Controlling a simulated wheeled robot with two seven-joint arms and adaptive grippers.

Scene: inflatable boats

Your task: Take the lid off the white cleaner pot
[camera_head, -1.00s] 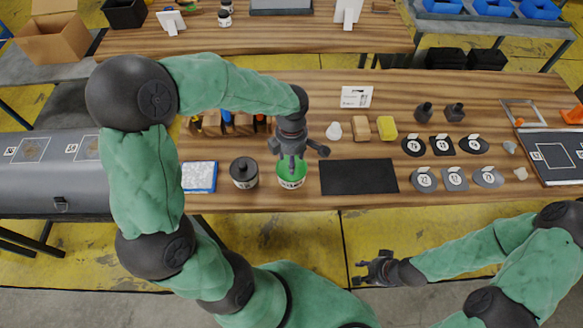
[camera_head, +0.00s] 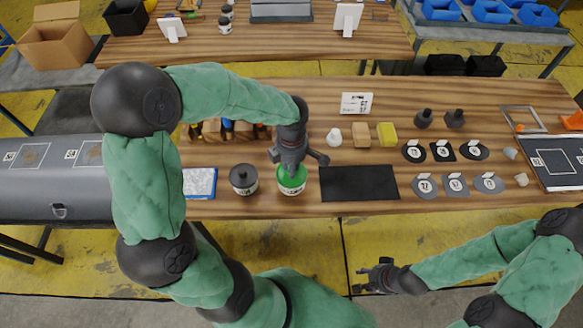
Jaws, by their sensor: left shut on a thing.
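The white cleaner pot (camera_head: 291,190) stands near the front edge of the wooden table, with a label on its side and a green lid (camera_head: 284,182) on top. My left gripper (camera_head: 291,171) points down from above and is shut on the green lid. Its fingers hide part of the lid, and I see no gap between lid and pot. My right gripper (camera_head: 364,278) is in front of the table, low and empty, with its fingers apart.
A pot with a black lid (camera_head: 243,180) stands close to the left. A black mat (camera_head: 358,183) lies bare to the right. A white brush-like piece (camera_head: 334,136), a tan block (camera_head: 361,134) and a yellow sponge (camera_head: 387,134) are behind. A blue-edged pad (camera_head: 200,183) lies at left.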

